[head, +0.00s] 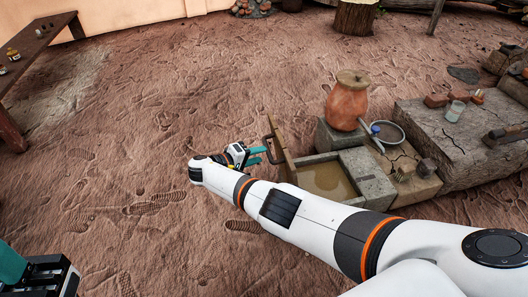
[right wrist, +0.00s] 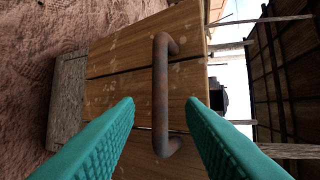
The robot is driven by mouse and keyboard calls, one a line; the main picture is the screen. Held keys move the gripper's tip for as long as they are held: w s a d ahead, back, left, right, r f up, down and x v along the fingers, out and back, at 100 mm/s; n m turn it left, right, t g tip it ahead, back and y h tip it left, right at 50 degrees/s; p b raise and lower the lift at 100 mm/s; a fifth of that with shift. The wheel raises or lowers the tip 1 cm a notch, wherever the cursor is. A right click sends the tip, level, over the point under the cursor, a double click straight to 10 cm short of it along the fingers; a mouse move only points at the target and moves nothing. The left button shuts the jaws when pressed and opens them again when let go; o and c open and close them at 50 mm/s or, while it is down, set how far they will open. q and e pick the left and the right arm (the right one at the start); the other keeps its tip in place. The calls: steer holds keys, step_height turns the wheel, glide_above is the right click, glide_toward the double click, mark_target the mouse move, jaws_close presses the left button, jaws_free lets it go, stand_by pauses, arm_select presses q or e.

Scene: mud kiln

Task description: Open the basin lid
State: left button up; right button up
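The stone basin (head: 366,172) holds murky water, and its inside shows. The wooden lid (head: 283,150) stands raised on edge at the basin's left side, with its handle facing my right gripper. The dark, rusty handle (right wrist: 162,90) crosses the planks of the lid (right wrist: 115,72) in the right wrist view. My right gripper (head: 265,155) is open, its teal fingers on either side of the handle with gaps showing. My left gripper shows only in part at the bottom left corner of the head view, its fingertips cut off.
A clay jar (head: 347,102) stands on a block behind the basin. A stone slab (head: 455,140) with a glass (head: 455,110) and bricks lies to the right. A wooden table (head: 35,45) is at the far left. The muddy ground left of the lid is clear.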

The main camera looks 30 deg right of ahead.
steer(key=v, duration=0.8)
steer(key=shift+p, duration=0.4)
steer(key=shift+a, duration=0.1)
